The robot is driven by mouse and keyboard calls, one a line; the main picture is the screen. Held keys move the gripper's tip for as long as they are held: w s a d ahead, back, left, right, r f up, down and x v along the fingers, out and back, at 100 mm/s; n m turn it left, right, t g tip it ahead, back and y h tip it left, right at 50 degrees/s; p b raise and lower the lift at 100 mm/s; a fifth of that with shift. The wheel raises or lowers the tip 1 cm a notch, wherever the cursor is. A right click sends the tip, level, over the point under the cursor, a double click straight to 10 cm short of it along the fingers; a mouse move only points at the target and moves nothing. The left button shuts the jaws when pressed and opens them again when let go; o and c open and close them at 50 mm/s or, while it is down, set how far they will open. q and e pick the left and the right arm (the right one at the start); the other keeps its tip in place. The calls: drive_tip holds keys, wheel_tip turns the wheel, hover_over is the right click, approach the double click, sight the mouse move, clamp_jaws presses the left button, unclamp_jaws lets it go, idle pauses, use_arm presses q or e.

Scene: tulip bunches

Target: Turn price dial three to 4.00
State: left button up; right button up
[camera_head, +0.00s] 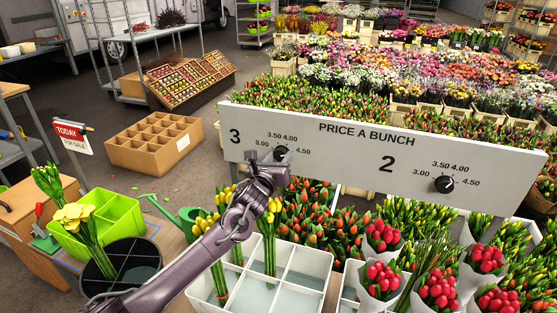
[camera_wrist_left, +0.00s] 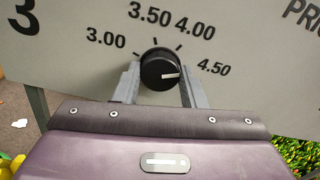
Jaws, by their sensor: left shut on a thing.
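Price dial three (camera_head: 281,152) is a black round knob on the left part of the white price board (camera_head: 330,125). It also shows in the left wrist view (camera_wrist_left: 160,68), with labels 3.00, 3.50, 4.00 and 4.50 around it. Its white mark points right, toward the 4.50 side and past 4.00. My left gripper (camera_wrist_left: 160,84) is shut on the knob, one finger on each side. In the head view the left gripper (camera_head: 276,165) reaches up to the dial from below and hides its lower part. My right gripper is not in view.
Price dial two (camera_head: 445,184) sits farther right on the same board. Below the board stand a white divided crate (camera_head: 300,262) with tulips and wrapped red bunches (camera_head: 438,285). A green bin (camera_head: 112,215) is on the left. Massed flowers fill the space behind the board.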

use_arm(q)
drive_tip(key=n+b, duration=0.1)
drive_tip(key=n, duration=0.3)
drive_tip(key=shift+f, duration=0.1)
drive_tip(key=shift+n+b, duration=0.3)
drive_tip(key=shift+n, duration=1.8)
drive_tip(key=o, duration=1)
drive_tip(key=shift+s, duration=0.1)
drive_tip(key=shift+b+v, duration=0.3)
drive_tip(key=shift+v, duration=3.55)
